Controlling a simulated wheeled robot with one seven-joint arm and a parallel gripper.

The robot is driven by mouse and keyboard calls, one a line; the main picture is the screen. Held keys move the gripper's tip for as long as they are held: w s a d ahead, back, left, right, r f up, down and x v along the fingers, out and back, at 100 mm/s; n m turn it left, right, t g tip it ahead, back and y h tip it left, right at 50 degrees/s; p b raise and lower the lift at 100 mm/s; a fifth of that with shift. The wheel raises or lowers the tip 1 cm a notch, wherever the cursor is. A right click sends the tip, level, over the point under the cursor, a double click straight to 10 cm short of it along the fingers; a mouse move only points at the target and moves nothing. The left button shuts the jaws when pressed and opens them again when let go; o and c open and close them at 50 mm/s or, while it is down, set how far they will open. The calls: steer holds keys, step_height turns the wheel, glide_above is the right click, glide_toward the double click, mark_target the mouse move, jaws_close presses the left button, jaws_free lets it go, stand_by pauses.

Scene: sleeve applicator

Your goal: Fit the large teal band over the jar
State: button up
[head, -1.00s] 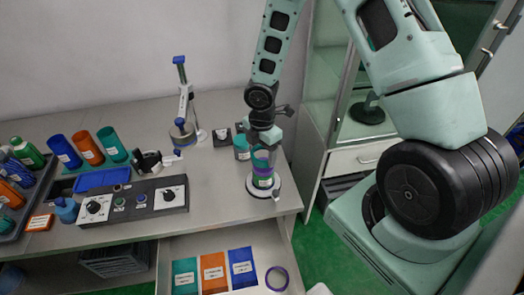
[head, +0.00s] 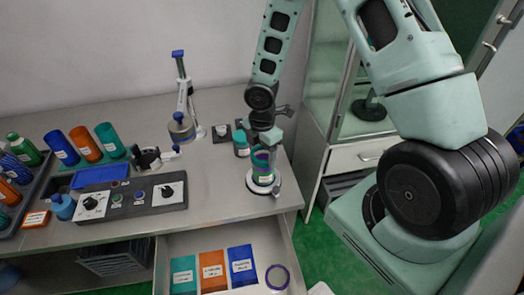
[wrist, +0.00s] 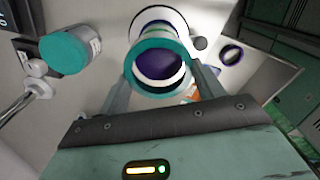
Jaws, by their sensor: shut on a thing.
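The jar (head: 265,180), with a white label, stands upright on a round white base near the table's front right corner. My gripper (head: 263,150) is above it, pointing down, with its fingers shut on the large teal band (wrist: 135,75). In the wrist view the band's ring sits between the fingertips, and the jar's dark purple top (wrist: 158,68) shows inside its opening. In the head view the band appears around the jar's upper part, with purple at the top. My fingers partly hide it, and I cannot tell how far down it sits.
A purple ring (head: 278,277) lies in the open drawer beside teal, orange and blue packets. A control panel (head: 135,200) and a post-like device (head: 182,100) stand left. A glass cabinet (head: 340,80) is right.

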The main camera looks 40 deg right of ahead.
steer(key=shift+f, duration=0.1)
steer(key=shift+f+b, duration=1.15)
steer(key=shift+f, duration=0.2)
steer(key=o, duration=1.2)
steer(key=shift+c, duration=0.2)
steer(key=shift+r, duration=0.1)
step_height(320, 180, up, 11)
steer(key=p, duration=1)
steer(key=shift+p, duration=0.3)
